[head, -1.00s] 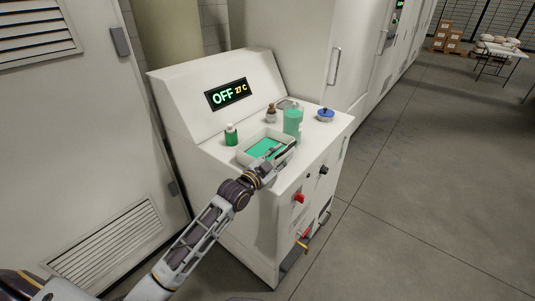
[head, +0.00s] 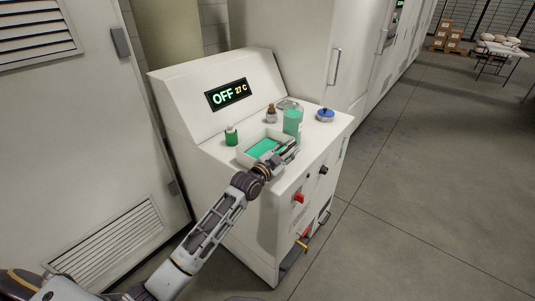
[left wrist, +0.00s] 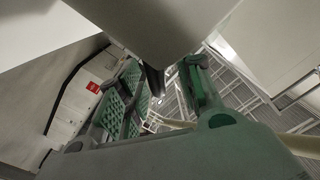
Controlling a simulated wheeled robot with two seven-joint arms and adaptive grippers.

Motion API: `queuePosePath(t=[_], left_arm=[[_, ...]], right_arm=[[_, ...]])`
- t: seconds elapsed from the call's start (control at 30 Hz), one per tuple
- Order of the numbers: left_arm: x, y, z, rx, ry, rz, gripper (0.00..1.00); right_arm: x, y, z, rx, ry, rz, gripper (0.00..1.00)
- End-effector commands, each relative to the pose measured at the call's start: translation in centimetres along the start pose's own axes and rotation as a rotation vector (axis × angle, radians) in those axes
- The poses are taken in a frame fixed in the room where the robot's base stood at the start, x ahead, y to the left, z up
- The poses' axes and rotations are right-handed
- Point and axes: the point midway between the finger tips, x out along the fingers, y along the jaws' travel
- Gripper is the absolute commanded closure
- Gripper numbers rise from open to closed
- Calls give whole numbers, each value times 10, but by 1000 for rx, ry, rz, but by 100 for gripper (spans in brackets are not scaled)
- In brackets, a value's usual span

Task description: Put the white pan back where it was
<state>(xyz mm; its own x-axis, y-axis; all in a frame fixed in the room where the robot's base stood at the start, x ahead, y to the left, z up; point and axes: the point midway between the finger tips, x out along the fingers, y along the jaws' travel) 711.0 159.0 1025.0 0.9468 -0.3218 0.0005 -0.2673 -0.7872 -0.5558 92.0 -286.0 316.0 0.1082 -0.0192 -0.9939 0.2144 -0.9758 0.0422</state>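The white pan (head: 244,158), a shallow tray with a green surface inside, sits on top of the white machine (head: 240,185). My left gripper (head: 287,153) is at the pan's right end and covers part of that side; whether it touches the pan I cannot tell. In the left wrist view, the green-padded fingers (left wrist: 168,88) stand apart with a gap between them, and a large pale surface (left wrist: 155,22) fills the top. I cannot tell if that surface is the pan. My right gripper is not in view.
A green-filled clear container (head: 292,122) stands just behind the pan. A small green bottle (head: 231,135), a brown bottle (head: 271,114) and a blue-topped item (head: 325,115) are nearby. The display (head: 229,94) reads OFF, 27 C.

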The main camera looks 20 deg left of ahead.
Motion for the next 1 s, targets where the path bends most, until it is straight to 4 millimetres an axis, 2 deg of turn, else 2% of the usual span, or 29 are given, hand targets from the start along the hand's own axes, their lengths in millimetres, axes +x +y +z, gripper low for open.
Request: queuePosePath(t=[0.47, 0.77, 1.0], left_arm=[[1, 0, 0, 0, 0, 1, 64], [1, 0, 0, 0, 0, 1, 100], [1, 1, 1, -2, -1, 1, 100]], right_arm=[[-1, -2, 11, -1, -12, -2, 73], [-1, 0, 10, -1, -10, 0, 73], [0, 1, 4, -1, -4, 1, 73]])
